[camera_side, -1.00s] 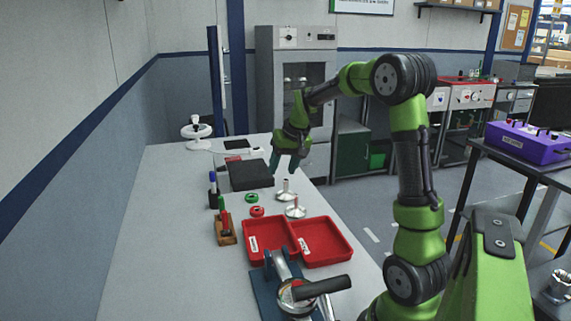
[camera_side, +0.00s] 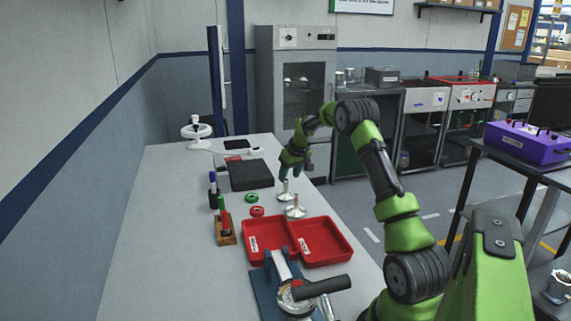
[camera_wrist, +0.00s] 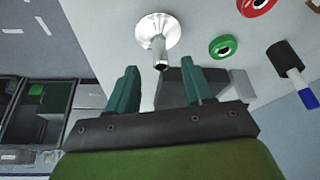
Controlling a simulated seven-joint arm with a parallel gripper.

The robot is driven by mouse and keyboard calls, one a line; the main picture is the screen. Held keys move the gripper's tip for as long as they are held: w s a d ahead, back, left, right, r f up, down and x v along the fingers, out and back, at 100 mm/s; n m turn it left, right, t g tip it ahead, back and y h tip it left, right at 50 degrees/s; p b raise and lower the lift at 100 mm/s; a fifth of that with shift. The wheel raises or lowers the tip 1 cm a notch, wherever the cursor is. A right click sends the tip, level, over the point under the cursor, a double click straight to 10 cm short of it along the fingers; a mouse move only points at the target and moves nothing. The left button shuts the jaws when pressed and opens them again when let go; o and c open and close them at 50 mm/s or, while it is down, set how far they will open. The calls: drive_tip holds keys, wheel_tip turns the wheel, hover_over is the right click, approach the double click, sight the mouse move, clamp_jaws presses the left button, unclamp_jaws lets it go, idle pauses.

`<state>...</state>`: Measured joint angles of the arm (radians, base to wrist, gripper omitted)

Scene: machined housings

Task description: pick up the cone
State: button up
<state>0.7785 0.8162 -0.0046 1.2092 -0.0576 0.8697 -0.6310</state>
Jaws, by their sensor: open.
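Two silvery metal cones, each with a wide round base and a narrow stem, stand on the table in the side view: a farther cone (camera_side: 284,196) and a nearer cone (camera_side: 296,211). My gripper (camera_side: 291,174) is just above the farther cone, tilted. In the wrist view one cone (camera_wrist: 154,32) lies beyond my fingertips, its stem pointing toward the gap between the fingers. My gripper (camera_wrist: 160,78) is open and empty there, with its two green fingers spread apart. I cannot tell for sure which cone the wrist view shows.
A red two-part tray (camera_side: 322,240) stands nearer the side camera. A green ring (camera_side: 252,198) and a red ring (camera_side: 257,211) lie left of the cones. A dark flat box (camera_side: 250,175) lies behind. A wooden marker holder (camera_side: 226,239) stands at left.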

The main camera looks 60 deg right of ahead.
sight(286, 195)
drive_tip(key=shift+x, duration=3.45)
drive_tip(key=shift+s+a, duration=0.1)
clamp_jaws()
